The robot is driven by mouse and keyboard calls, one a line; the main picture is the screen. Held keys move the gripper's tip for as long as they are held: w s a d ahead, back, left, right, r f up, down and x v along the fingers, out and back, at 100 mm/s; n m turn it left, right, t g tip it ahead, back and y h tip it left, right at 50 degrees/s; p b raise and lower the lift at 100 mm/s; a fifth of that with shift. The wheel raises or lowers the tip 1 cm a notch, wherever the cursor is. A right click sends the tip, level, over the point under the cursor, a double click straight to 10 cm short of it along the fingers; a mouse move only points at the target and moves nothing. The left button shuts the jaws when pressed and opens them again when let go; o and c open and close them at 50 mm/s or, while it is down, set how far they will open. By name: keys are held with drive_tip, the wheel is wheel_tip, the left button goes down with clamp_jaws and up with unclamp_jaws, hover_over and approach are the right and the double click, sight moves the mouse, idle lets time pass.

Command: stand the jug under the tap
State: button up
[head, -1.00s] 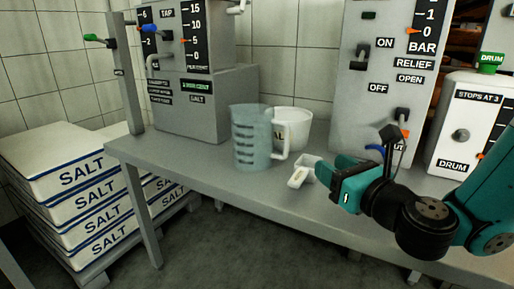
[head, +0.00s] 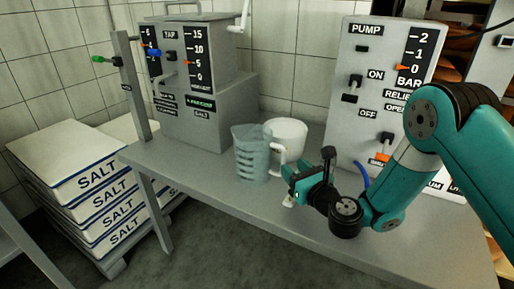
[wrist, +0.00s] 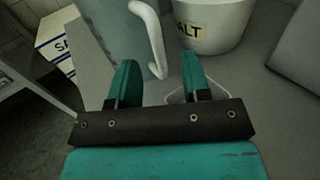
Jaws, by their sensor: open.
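The translucent blue-grey jug (head: 250,158) stands upright on the metal bench, its white handle (head: 279,157) facing right. My gripper (head: 287,172) is open beside the handle. In the wrist view, the jug (wrist: 112,28) is at the top left, and its handle (wrist: 156,42) hangs just ahead of and between the open fingertips (wrist: 159,68). I cannot tell whether the fingers touch it. The tap spout (head: 165,80) sticks out from the grey machine (head: 205,122) under the TAP label, left of and behind the jug.
A white salt tub (head: 288,132) stands close behind the jug. A small white scoop (head: 289,200) lies partly hidden by my gripper. The pump box (head: 355,130) stands at the right. The bench (head: 195,172) is clear left of the jug. Salt sacks (head: 75,165) are stacked at the left.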

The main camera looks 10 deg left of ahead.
sight(284, 160)
drive_tip(key=shift+w+a, duration=0.1)
drive_tip(key=shift+w, duration=0.05)
drive_tip(key=p, duration=0.4)
drive_tip(key=shift+w+a+r, duration=0.2)
drive_tip(key=shift+w+r, duration=0.1)
drive_tip(key=shift+r, duration=0.1)
drive_tip(key=p, duration=0.3)
drive_tip(key=shift+w+a, duration=0.15)
drive_tip(key=p, duration=0.3)
drive_tip(key=shift+a, duration=0.1)
drive_tip(key=shift+w+a+f, duration=0.2)
drive_tip(key=shift+w+a, duration=0.25)
drive_tip(key=shift+w, duration=0.05)
drive_tip(key=shift+w+a+f, duration=0.15)
drive_tip(key=shift+w+a, duration=0.3)
drive_tip(key=shift+w+a+f, duration=0.1)
drive_tip(key=shift+w+a, duration=0.2)
drive_tip(key=shift+w, duration=0.25)
drive_tip(key=shift+c, duration=0.2)
clamp_jaws()
